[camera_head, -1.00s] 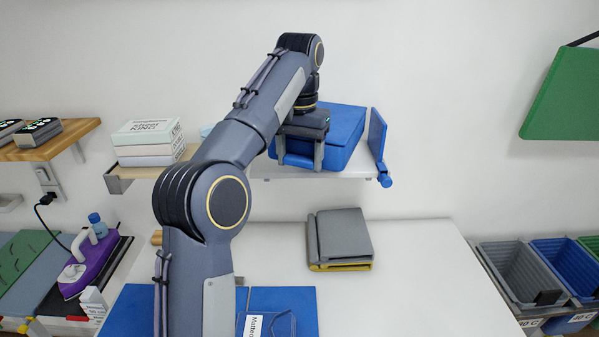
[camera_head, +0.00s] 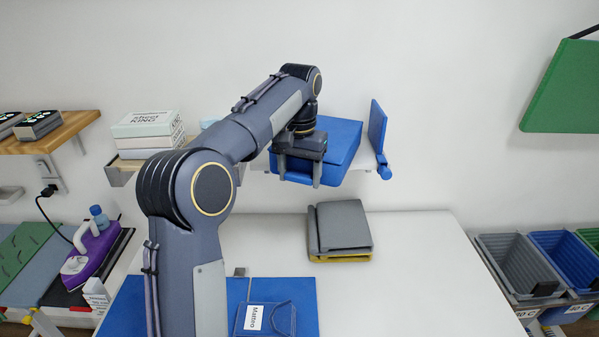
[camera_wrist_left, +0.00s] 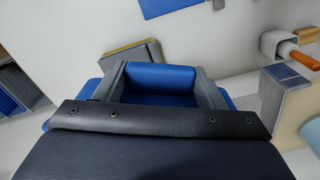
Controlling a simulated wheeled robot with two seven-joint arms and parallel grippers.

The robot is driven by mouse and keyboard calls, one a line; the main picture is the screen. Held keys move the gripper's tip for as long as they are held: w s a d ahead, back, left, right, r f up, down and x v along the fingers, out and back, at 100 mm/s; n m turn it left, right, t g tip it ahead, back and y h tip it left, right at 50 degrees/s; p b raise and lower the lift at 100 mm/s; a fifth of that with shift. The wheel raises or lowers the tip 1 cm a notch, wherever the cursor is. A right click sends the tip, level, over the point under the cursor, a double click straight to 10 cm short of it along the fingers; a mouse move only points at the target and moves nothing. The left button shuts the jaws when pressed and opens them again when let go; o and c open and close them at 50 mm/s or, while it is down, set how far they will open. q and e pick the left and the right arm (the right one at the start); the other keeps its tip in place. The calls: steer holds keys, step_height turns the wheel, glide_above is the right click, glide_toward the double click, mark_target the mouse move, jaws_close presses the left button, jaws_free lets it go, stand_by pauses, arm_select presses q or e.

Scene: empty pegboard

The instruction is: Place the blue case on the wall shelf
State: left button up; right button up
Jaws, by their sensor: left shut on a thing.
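The blue case (camera_head: 340,140) is at the wall shelf (camera_head: 368,158) in the head view. Its near edge extends past the shelf's front edge. Whether its underside rests on the shelf is hidden. My left gripper (camera_head: 297,178) is shut on the near side of the case. In the left wrist view, the gripper's fingers (camera_wrist_left: 160,92) stand on either side of a blue part of the case (camera_wrist_left: 160,76). My arm covers part of the shelf. My right gripper is not in view.
White boxes (camera_head: 148,130) stand on the shelf's left part, and a blue upright panel (camera_head: 377,126) at its right end. A grey folded item with yellow (camera_head: 340,228) lies on the white table (camera_head: 420,270) below. Bins (camera_head: 515,262) stand at right.

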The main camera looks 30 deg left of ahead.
arm_select(q)
steer(key=o, duration=1.3)
steer(key=shift+f, duration=0.1)
steer(key=shift+c, duration=0.2)
